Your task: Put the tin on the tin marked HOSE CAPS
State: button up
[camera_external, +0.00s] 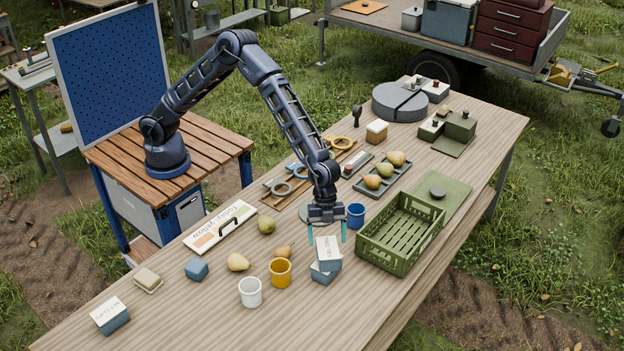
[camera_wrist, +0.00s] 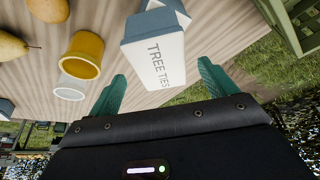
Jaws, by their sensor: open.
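A tin with a pale lid lettered TREE TIES (camera_wrist: 158,62) and blue-grey sides shows close in the wrist view. In the external view this TREE TIES tin (camera_external: 328,251) rests on top of a lower blue tin (camera_external: 323,275), turned slightly from it. The lower tin's lettering is hidden. Another blue tin with a white lettered lid (camera_external: 110,314) lies at the near left of the table; its words are too small to read surely. My gripper (camera_external: 327,239) is open and empty, its teal fingers pointing down just behind the stacked tins.
A yellow cup (camera_external: 280,273) and a white cup (camera_external: 250,292) stand left of the stack. A blue cup (camera_external: 356,214) and a green crate (camera_external: 365,247) are to its right. A pear (camera_external: 238,262) and a blue block (camera_external: 196,269) lie left. The table front is clear.

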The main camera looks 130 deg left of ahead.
jog(key=v, duration=0.5)
jog(key=shift+s+d+r, duration=0.1)
jog(key=shift+s+r, duration=0.15)
jog(key=shift+r, duration=0.25)
jog(key=s+d+r+n+y, duration=0.2)
jog(key=s+r, duration=0.9)
jog(key=s, duration=0.3)
jog(key=s+d+r+n+y, duration=0.1)
jog(key=s+r+n, duration=0.1)
jog(key=s+r, duration=1.05)
jog(key=s+a+f+n+t, duration=0.1)
jog(key=s+n, duration=0.4)
jog(key=s, duration=2.6)
jog(key=shift+s+a, duration=0.2)
